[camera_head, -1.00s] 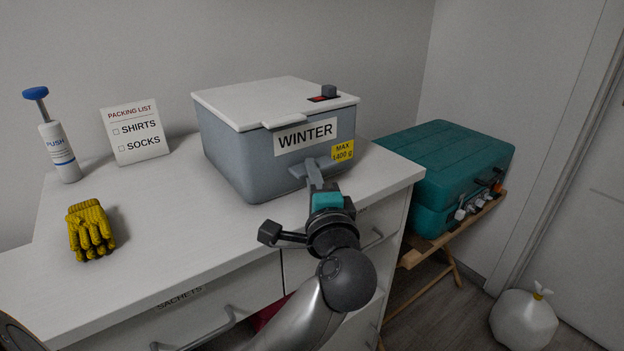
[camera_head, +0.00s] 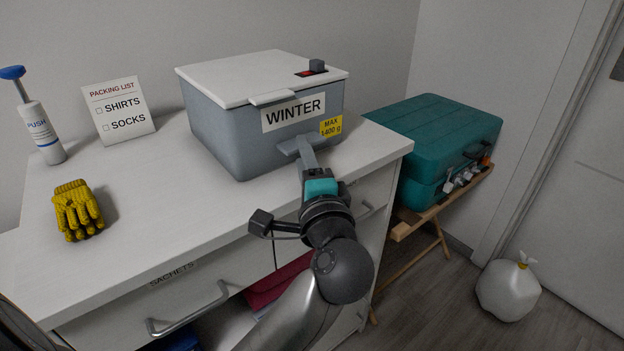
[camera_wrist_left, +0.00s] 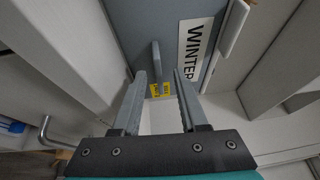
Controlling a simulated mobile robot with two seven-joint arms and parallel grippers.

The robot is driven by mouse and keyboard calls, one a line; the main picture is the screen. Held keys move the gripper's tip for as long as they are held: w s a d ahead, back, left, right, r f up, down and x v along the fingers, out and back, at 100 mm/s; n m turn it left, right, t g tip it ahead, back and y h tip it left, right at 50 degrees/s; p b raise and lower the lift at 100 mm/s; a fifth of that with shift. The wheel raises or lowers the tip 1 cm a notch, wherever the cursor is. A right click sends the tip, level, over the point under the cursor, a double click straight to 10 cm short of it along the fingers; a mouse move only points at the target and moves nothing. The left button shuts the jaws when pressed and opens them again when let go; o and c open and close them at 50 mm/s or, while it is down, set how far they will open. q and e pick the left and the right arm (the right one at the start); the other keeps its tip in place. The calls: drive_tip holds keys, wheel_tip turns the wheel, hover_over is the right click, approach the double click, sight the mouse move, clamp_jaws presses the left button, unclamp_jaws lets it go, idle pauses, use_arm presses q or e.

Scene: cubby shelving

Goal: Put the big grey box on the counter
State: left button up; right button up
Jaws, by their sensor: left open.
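The big grey box (camera_head: 225,135), with a white lid and a WINTER label, rests upright on the white counter (camera_head: 150,215), near its right end. A small grey handle (camera_wrist_left: 157,62) sticks out of its front face in the left wrist view. My left gripper (camera_head: 303,150) is open at the front of the box, just below the label. In the left wrist view its two fingers (camera_wrist_left: 158,82) point at the box's front, with the handle near the gap between their tips. I cannot tell whether they touch the box. My right gripper is not in view.
A yellow glove (camera_head: 77,210), a push bottle (camera_head: 42,135) and a packing list card (camera_head: 118,110) are on the counter's left. A teal suitcase (camera_head: 440,140) lies on a wooden stand to the right. A white bag (camera_head: 508,290) is on the floor. Drawers are under the counter.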

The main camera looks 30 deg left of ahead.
use_arm(q)
drive_tip(key=v, duration=0.9)
drive_tip(key=w+d+r+m+t+h, duration=0.15)
drive_tip(key=d+m+t+h, duration=0.35)
drive_tip(key=m, duration=0.8)
drive_tip(key=d+r+m+t+h, duration=0.3)
drive_tip(key=d+m+t+h, duration=0.15)
drive_tip(key=m, duration=0.85)
drive_tip(key=d+f+m+g+h, duration=0.7)
drive_tip(key=f+m+h, duration=0.45)
drive_tip(key=m, duration=0.95)
drive_tip(key=s+a+f+m+g+y, duration=0.1)
drive_tip(key=s+f+m+g, duration=0.15)
drive_tip(key=f+m, duration=0.4)
drive_tip(key=s+f+m+g+y, duration=0.1)
drive_tip(key=f+m+g+y, duration=0.2)
drive_tip(key=f, duration=0.6)
drive_tip(key=s+a+f+m+g+y, duration=0.4)
drive_tip(key=s+a+f+m+g, duration=0.3)
drive_tip(key=s+a+f, duration=0.3)
wheel_tip(320, 180, down, 3)
drive_tip(key=shift+s+a+r+m, duration=0.2)
drive_tip(key=shift+s+a+m, duration=0.25)
drive_tip(key=shift+a, duration=0.25)
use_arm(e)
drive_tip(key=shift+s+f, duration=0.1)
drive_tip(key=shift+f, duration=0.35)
